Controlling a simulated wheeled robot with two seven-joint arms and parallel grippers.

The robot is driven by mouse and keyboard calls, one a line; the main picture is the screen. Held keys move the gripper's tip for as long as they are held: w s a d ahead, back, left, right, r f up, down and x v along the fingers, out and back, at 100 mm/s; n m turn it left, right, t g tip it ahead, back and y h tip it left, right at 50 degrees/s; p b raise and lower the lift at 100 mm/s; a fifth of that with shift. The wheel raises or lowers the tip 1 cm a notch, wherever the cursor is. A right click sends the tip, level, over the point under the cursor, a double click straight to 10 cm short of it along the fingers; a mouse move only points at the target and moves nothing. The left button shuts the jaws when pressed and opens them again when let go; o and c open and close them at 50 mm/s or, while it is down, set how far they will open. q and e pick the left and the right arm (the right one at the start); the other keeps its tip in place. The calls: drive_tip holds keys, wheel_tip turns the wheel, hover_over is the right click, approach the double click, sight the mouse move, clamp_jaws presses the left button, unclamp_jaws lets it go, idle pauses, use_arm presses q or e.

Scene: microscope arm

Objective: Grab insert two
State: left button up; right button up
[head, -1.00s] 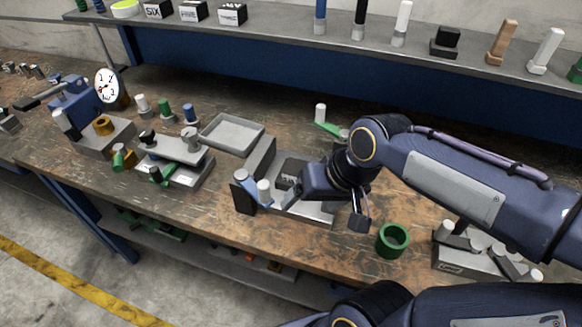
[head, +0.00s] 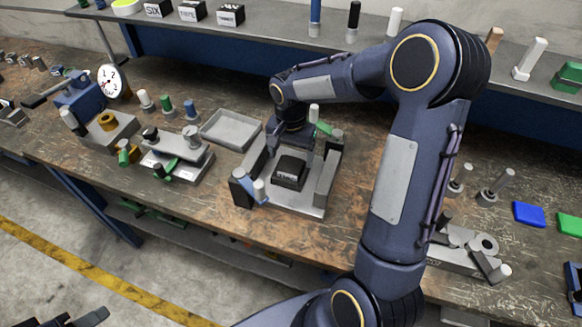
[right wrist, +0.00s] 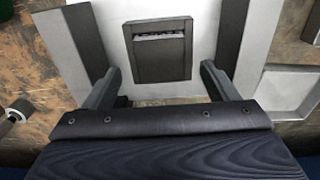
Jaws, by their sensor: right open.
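A black block (head: 290,172) sits in the grey fixture (head: 305,206) between its side walls. Its label is too small to read, so I cannot tell whether it is insert two. My right gripper (head: 290,150) is just behind the block, pointing down. In the right wrist view, the gripper (right wrist: 160,74) is open and empty, its fingers apart on either side of the block (right wrist: 160,50), which lies ahead of the tips. Contact is not visible. Dark finger-like parts of my left gripper (head: 72,318) show at the bottom left edge, mostly cut off.
Labelled black blocks (head: 193,11) stand on the back shelf. A blue-handled clamp (head: 250,187) is at the fixture's front left. An empty grey tray (head: 231,128) lies to its left. My right arm covers much of the bench right of the fixture.

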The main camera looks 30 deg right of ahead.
sight(291, 165)
wheel_tip(291, 165, down, 3)
drive_tip(key=shift+f, duration=0.15)
drive_tip(key=shift+c, duration=0.3)
drive_tip(key=c, duration=1.7)
drive_tip(key=shift+w, duration=0.1)
